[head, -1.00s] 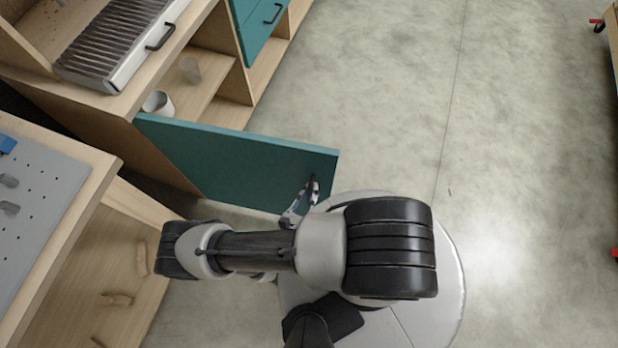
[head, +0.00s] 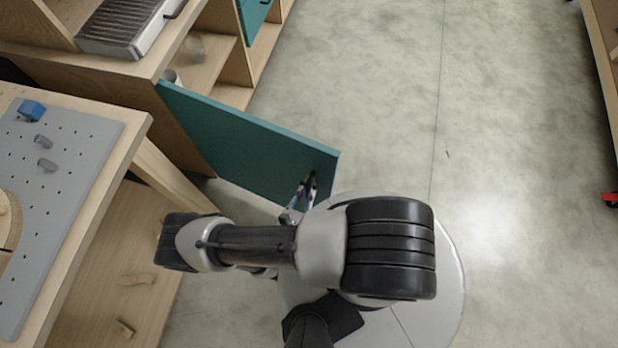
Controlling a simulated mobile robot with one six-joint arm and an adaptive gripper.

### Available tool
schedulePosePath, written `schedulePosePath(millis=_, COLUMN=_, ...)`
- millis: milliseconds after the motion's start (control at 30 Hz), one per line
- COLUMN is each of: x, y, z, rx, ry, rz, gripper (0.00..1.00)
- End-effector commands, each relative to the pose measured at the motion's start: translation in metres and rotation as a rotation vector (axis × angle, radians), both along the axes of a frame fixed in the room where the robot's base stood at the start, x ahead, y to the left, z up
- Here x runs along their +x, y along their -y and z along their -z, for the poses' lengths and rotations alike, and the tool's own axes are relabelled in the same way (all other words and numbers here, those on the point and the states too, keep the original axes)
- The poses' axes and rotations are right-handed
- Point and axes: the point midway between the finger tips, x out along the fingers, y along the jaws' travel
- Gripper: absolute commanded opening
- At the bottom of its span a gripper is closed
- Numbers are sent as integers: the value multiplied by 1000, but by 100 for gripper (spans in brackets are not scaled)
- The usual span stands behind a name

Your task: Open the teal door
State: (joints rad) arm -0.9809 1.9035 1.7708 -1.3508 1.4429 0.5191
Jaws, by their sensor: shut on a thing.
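The teal door (head: 235,140) stands swung out from the wooden cabinet (head: 190,125), hinged at its left end, with its free end toward the middle of the view. The shelf space behind it is open to view. My gripper (head: 309,184) is at the near face of the door, close to its free end. It is shut on the door's handle, which is mostly hidden by the fingers. My own arm hides part of the floor below.
A workbench with a grey pegboard (head: 62,165) is close on the left, with wooden pieces (head: 137,280) on its lower shelf. A white cup (head: 172,77) stands inside the cabinet. A second teal front (head: 254,18) is farther back.

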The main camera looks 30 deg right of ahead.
Motion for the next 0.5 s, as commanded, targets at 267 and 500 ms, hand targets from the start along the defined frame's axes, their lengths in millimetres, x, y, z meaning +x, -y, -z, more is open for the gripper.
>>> schedulePosePath(millis=267, x=-2, y=2, z=2, rx=2, ry=-6, rz=6, gripper=0)
schedulePosePath(millis=500, x=-1, y=2, z=1, rx=1, ry=-3, rz=5, gripper=20)
